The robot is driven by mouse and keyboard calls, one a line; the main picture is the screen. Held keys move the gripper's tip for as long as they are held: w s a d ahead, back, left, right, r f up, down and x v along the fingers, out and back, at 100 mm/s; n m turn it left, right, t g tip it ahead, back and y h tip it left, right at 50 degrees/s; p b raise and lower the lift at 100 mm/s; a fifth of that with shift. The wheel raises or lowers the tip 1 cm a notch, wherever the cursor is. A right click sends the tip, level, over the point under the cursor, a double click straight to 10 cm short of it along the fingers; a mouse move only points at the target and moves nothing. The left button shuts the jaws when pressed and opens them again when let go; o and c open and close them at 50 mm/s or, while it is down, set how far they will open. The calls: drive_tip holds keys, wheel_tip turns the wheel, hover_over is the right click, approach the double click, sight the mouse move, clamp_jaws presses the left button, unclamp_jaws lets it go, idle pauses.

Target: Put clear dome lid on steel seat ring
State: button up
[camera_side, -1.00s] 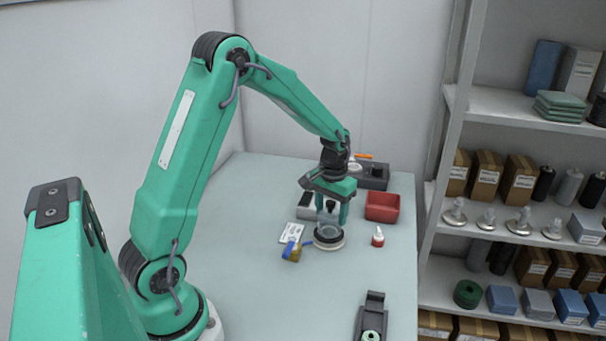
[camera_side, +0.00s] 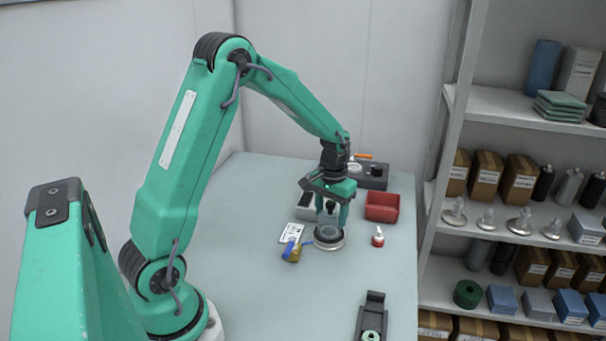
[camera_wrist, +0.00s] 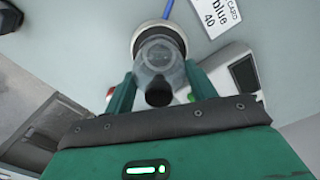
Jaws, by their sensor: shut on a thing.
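The clear dome lid (camera_wrist: 160,62) is between my gripper's two green fingers (camera_wrist: 160,88) in the wrist view, its dark knob toward the camera. My gripper (camera_side: 333,212) is shut on it. The steel seat ring (camera_wrist: 186,37) shows as a pale round rim behind the lid. In the side view the ring (camera_side: 329,245) stands on the table directly below my gripper, and the lid (camera_side: 328,231) overlaps it. I cannot tell whether the lid touches the ring or how squarely it sits.
A blue and yellow item (camera_side: 291,250) and a printed card (camera_side: 291,233) lie left of the ring. A red-capped bottle (camera_side: 378,238) stands to its right, with a red bin (camera_side: 382,207) behind. A dark holder (camera_side: 371,318) lies in front. The table's left front is clear.

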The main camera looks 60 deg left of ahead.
drive_tip(key=o, duration=1.1)
drive_tip(key=shift+c, duration=0.2)
drive_tip(key=shift+r, duration=0.15)
drive_tip(key=shift+r, duration=3.3)
drive_tip(key=shift+r, duration=0.1)
